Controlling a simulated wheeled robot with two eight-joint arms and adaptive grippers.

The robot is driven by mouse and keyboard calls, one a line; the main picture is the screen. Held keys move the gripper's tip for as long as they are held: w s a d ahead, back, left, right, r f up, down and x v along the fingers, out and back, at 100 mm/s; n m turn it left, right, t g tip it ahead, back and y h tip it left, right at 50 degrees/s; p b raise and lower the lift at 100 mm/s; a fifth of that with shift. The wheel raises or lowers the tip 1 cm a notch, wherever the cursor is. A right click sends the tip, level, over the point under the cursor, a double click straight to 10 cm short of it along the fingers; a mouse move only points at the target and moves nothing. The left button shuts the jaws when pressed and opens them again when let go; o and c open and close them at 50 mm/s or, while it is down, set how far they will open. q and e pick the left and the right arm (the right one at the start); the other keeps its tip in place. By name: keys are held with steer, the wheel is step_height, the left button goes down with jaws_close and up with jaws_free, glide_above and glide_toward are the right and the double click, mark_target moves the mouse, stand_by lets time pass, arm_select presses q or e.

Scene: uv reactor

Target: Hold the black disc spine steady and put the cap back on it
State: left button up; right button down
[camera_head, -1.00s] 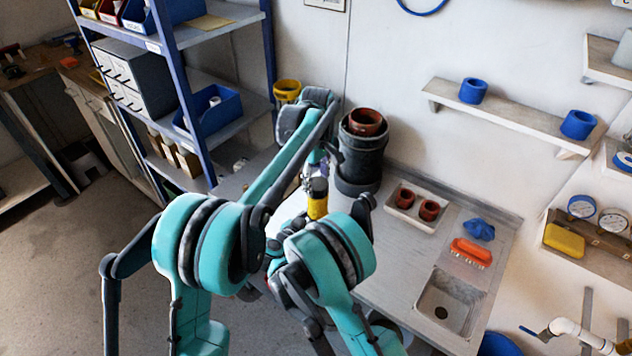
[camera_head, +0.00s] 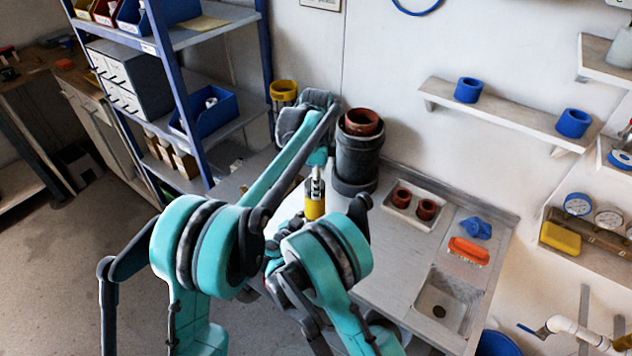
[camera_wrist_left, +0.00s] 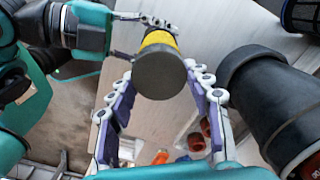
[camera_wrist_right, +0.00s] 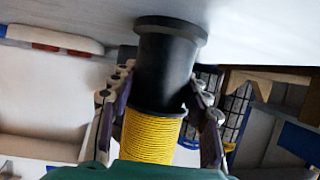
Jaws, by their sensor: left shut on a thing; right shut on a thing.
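The black disc spine (camera_wrist_right: 165,68) has a wide flange at the grey worktop, seen upside down in the right wrist view. My right gripper (camera_wrist_right: 163,76) has its fingers on both sides of its black body and is shut on it. A yellow ribbed cap (camera_wrist_right: 152,138) lines up with the spine's other end; I cannot tell whether it is fully seated. In the left wrist view the cap's dark round end (camera_wrist_left: 160,74) faces me, between the fingertips of my left gripper (camera_wrist_left: 162,64), shut on it. In the head view the cap's yellow side (camera_head: 314,209) shows below my left gripper.
A tall dark container (camera_head: 358,160) holding a brown pot stands close behind, near my left gripper. A tray with two brown pots (camera_head: 402,196), a blue cloth (camera_head: 476,229), an orange brush (camera_head: 468,251) and a sink (camera_head: 445,300) lie to the right.

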arm_select(q)
steer(key=m, duration=0.7)
steer(key=shift+s+a+m, duration=0.1)
steer(key=shift+s+m, duration=0.05)
steer(key=shift+m, duration=0.15)
steer(key=m, duration=0.7)
steer(key=shift+s+a, duration=0.1)
steer(key=o, duration=1)
step_height(320, 180, up, 12)
arm_select(e)
steer(key=c, duration=0.7)
jaws_free()
steer(key=shift+s+a, duration=0.1)
